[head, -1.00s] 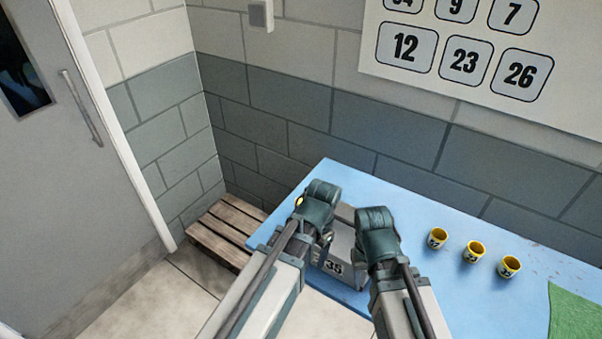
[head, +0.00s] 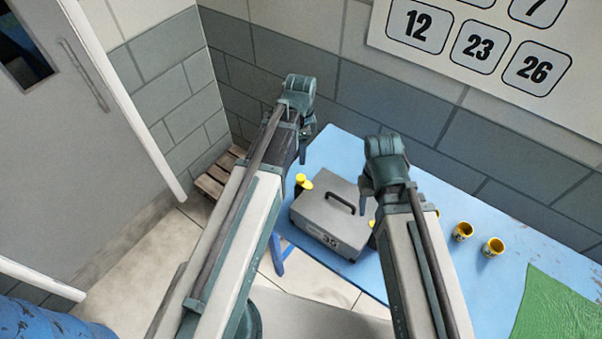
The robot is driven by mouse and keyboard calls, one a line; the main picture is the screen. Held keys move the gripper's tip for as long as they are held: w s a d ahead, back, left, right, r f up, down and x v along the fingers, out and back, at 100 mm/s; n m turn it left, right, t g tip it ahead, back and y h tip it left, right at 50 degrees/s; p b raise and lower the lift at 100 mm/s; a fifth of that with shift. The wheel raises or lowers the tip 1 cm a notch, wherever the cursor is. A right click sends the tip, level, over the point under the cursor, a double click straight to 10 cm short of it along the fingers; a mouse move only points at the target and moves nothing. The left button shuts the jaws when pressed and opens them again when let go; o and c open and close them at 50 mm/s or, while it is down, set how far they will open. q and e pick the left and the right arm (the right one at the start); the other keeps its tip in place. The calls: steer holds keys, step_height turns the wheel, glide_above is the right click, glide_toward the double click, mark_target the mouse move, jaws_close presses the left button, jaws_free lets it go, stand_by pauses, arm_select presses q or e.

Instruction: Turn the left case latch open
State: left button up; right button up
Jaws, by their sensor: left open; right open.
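The grey case (head: 325,212) with a black handle (head: 341,201) and a number label on its front stands on the blue table. The yellow left latch (head: 303,182) shows at the case's left side; its exact angle is too small to tell. A yellow bit (head: 372,224) at the right side is mostly hidden by my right arm. My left gripper (head: 303,148) is open, appearing above the left latch and apart from it. My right gripper (head: 366,192) is open and empty, in front of the case's right side in the picture.
Yellow numbered cups (head: 463,231) stand on the blue table (head: 400,285) to the right, one partly behind my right arm. A green cloth (head: 550,305) lies at the table's right. A wooden pallet (head: 212,182) is on the floor at left, and a blue drum (head: 45,322) is at lower left.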

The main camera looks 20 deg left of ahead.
mark_target(301, 177)
arm_select(q)
step_height(301, 177, down, 14)
steer(key=b, duration=1.3)
steer(key=shift+r, duration=0.25)
arm_select(e)
step_height(301, 177, down, 13)
steer(key=shift+f, duration=0.2)
arm_select(q)
steer(key=shift+r, duration=0.1)
jaws_close()
